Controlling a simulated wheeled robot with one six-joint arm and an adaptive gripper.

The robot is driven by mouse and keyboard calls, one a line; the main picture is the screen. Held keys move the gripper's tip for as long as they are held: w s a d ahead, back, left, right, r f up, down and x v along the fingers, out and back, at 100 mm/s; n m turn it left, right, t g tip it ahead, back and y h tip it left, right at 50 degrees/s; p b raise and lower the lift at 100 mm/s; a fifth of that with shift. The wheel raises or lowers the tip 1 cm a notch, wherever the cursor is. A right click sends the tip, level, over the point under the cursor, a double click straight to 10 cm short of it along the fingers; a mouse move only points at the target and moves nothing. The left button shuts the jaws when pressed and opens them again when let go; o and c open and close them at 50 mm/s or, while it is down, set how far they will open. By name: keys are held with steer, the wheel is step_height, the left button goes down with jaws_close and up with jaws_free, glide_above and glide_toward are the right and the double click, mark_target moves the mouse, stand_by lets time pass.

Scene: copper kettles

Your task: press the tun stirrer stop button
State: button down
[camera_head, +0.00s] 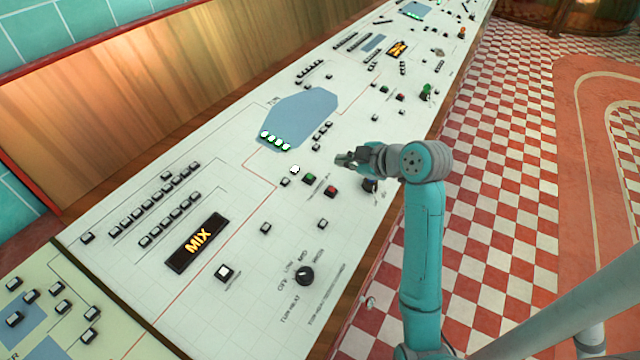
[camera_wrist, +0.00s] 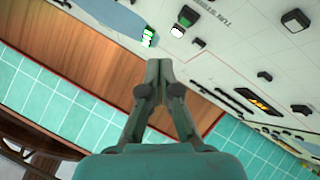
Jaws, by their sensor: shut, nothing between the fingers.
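A red button (camera_head: 330,191) sits on the white control panel (camera_head: 250,200), beside a green button (camera_head: 309,179). Small lettering runs between them, too small to read in the head view. The green button also shows in the wrist view (camera_wrist: 187,16), at the top edge; the red one does not show there. My gripper (camera_head: 342,160) is shut and empty, above the panel and up-picture from the red button, apart from it. In the wrist view my gripper's fingertips (camera_wrist: 158,64) are together, with nothing between them.
A lit white button (camera_head: 295,169) is left of the green one. A black knob (camera_head: 369,185) is close right of the red button. A black rotary dial (camera_head: 304,275) and a lit MIX display (camera_head: 197,242) are lower on the panel. Red-and-white checkered floor (camera_head: 490,200) lies right.

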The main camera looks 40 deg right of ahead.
mark_target(335, 192)
steer(key=shift+r, duration=0.1)
stand_by(0.3)
steer(key=shift+w+a+f, duration=0.1)
steer(key=shift+w+f, duration=0.2)
steer(key=shift+f, duration=1.15)
steer(key=shift+w+a+f, duration=0.1)
steer(key=shift+w+f, duration=0.15)
steer(key=shift+f, duration=1.2)
steer(key=shift+w+a+f, duration=0.1)
steer(key=shift+w+f, duration=0.2)
steer(key=shift+f, duration=1.15)
steer(key=shift+f, duration=0.15)
steer(key=shift+w+f, duration=0.1)
steer(key=shift+f, duration=0.15)
steer(key=shift+f, duration=0.35)
steer(key=shift+r, duration=0.8)
